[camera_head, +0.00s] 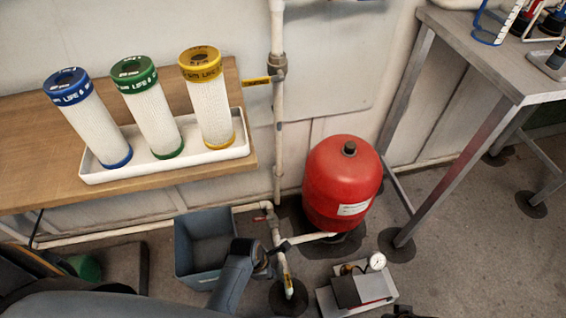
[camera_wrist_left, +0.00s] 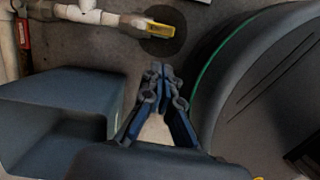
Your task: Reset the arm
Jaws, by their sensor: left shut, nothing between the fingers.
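My left arm (camera_head: 232,280) comes in low in the head view, in front of the grey bin; its fingertips are hard to make out there. In the left wrist view my left gripper (camera_wrist_left: 160,72) is shut and empty, its two blue-padded fingers together. It points toward the floor, between the bin and a dark rounded body with a green line that looks like my own base. A yellow valve handle (camera_wrist_left: 160,28) on a white pipe shows beyond the fingertips; it also shows in the head view (camera_head: 289,286). My right gripper is not in view.
A grey open bin (camera_head: 190,262) stands close beside the left arm. A red tank (camera_head: 335,185), white pipes and a pump with a gauge (camera_head: 376,262) stand nearby. A wooden bench (camera_head: 30,125) holds a white tray (camera_head: 95,178) with three filters. A metal table (camera_head: 470,40) is at right.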

